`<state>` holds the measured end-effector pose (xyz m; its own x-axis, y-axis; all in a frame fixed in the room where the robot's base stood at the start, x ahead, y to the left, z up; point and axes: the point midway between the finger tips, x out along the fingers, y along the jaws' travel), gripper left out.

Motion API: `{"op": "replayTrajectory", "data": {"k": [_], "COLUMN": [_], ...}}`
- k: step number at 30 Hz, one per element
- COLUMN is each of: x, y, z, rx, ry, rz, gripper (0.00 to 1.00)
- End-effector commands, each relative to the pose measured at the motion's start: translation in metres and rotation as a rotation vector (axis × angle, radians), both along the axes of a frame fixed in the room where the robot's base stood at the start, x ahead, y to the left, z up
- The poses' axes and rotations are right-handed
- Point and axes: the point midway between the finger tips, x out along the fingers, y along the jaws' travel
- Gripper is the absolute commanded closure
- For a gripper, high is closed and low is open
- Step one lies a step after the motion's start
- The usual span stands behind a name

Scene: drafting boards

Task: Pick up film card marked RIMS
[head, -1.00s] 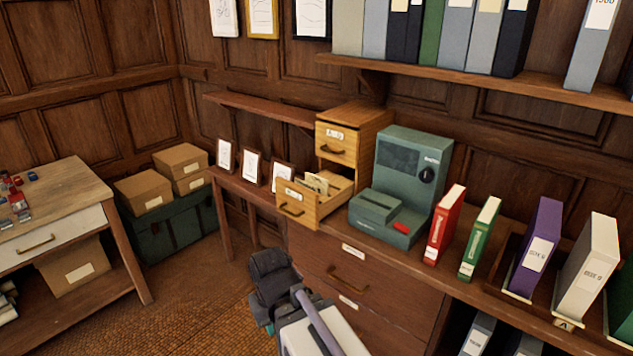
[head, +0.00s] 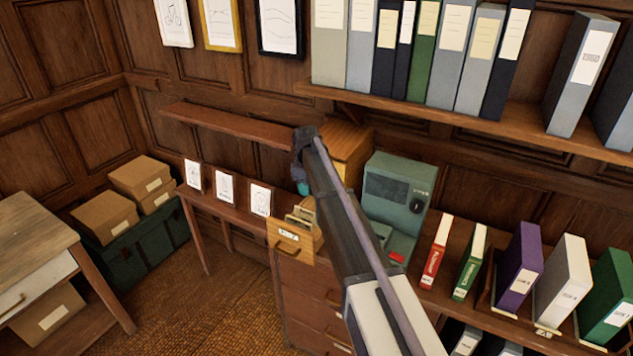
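Several pale cards (head: 299,214) stand in the pulled-out lower drawer (head: 290,241) of a small wooden card cabinet (head: 350,150). Their markings are too small to read, so I cannot tell which one is RIMS. My arm reaches up across the drawer's right side and hides part of the drawer and cabinet. The end of my arm is above the open drawer. A small teal part, probably of my gripper (head: 303,189), shows just above the cards. Its fingers cannot be made out, and no card is visibly held.
A green-grey machine (head: 398,190) stands right of the drawer, followed by red (head: 437,252) and green (head: 470,262) binders. Small framed pictures (head: 226,188) stand to the left. A narrow shelf (head: 228,124) and a binder shelf (head: 450,110) are above.

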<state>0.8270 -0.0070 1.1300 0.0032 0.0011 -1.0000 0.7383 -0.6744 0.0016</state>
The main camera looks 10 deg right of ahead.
Motion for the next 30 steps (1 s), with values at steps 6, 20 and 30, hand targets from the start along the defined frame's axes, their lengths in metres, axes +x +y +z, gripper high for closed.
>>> {"op": "replayTrajectory", "data": {"k": [6, 20, 30], "x": [0.0, 0.0, 0.0], "y": [0.0, 0.0, 0.0], "z": [-0.023, -0.11, -0.119], "rx": [0.0, 0.0, 0.0], "ry": [0.0, 0.0, 0.0], "rz": [-0.002, -0.003, -0.003], "gripper": [0.74, 0.74, 0.74]}}
